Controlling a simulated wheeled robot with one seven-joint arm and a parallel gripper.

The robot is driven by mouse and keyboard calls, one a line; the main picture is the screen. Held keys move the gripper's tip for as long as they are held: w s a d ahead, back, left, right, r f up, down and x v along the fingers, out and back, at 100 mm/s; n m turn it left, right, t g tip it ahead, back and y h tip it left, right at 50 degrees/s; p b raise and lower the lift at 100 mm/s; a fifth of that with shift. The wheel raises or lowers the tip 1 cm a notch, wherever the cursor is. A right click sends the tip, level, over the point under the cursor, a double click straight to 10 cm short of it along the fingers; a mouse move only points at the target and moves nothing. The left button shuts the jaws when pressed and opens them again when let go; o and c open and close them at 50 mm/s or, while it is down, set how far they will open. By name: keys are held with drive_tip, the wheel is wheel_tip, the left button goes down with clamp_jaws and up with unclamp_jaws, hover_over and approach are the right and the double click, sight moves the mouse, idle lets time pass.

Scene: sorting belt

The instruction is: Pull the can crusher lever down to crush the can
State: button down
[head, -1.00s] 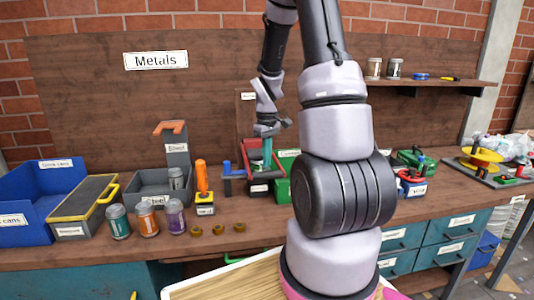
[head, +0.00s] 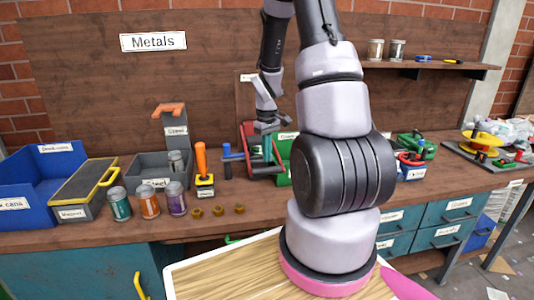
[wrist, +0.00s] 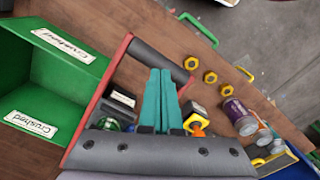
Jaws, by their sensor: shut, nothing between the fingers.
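The can crusher (head: 249,135) stands on the bench with a red frame. In the wrist view the lever bar (wrist: 160,58) crosses beyond my fingertips, joined to the red frame (wrist: 98,98).
A green bin (wrist: 50,88) labelled Crushed stands beside the crusher. Left of the crusher are an orange-handled tool (head: 201,158), several jars (head: 148,203), brass nuts (head: 218,210), a grey bin (head: 147,172) and a blue bin (head: 45,220). A shelf (head: 430,66) hangs at the right.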

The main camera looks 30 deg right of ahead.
drive_tip(key=shift+w+f, duration=0.15)
drive_tip(key=shift+f, duration=0.85)
drive_tip(key=shift+w+f, duration=0.1)
drive_tip(key=shift+f, duration=0.85)
drive_tip(key=shift+r, duration=3.6)
drive_tip(key=shift+r, duration=0.1)
drive_tip(key=s+a+r+m+t, duration=0.2)
drive_tip(key=a+r, duration=0.1)
drive_tip(key=r, duration=0.5)
drive_tip(key=s+a+r+m+t, duration=0.1)
drive_tip(key=s+a+r, duration=0.2)
drive_tip(key=r, duration=0.6)
drive_tip(key=s+a+r+m+t+y, duration=0.1)
drive_tip(key=s+a+r+m+t, duration=0.1)
drive_tip(key=s+r, duration=0.3)
drive_tip(key=s+a+r+m+t+y, duration=0.1)
drive_tip(key=s+a+r+m+t, duration=0.1)
drive_tip(key=s+a+r, duration=0.2)
drive_tip(key=s+r, duration=0.2)
drive_tip(key=s, duration=0.2)
drive_tip(key=shift+a+r, duration=0.15)
drive_tip(key=shift+a, duration=0.25)
